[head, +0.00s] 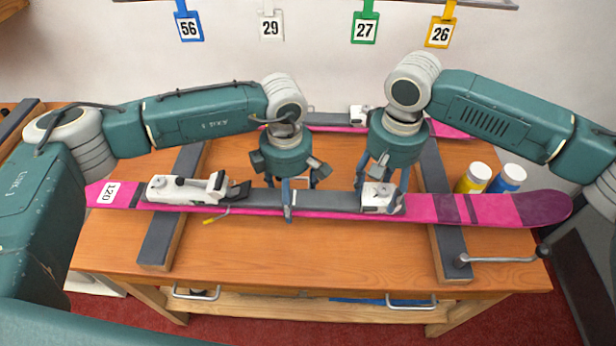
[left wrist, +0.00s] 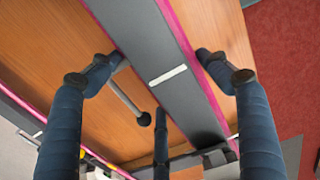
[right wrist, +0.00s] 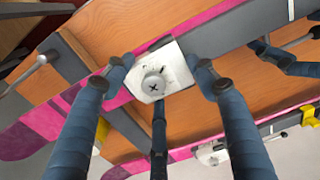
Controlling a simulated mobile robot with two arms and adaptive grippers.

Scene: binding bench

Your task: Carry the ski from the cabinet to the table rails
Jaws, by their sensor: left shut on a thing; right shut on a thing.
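A pink ski (head: 300,211) with a grey middle, a purple right end and a 120 label lies across the view above the table (head: 300,250). It crosses over the left rail (head: 160,238) and the right rail (head: 452,250); I cannot tell whether it touches them. My left gripper (head: 288,198) is shut on the ski's grey middle, with fingers on both edges in the left wrist view (left wrist: 157,62). My right gripper (head: 382,195) is shut on the ski at the white toe binding (right wrist: 160,82). The heel binding (head: 190,188) sits left of my left gripper.
A second pink ski (head: 330,128) lies at the table's back. A yellow bottle (head: 474,178) and a blue bottle (head: 508,179) stand at the back right. A crank handle (head: 500,259) sticks out by the right rail. Numbered tags (head: 271,27) hang on the wall.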

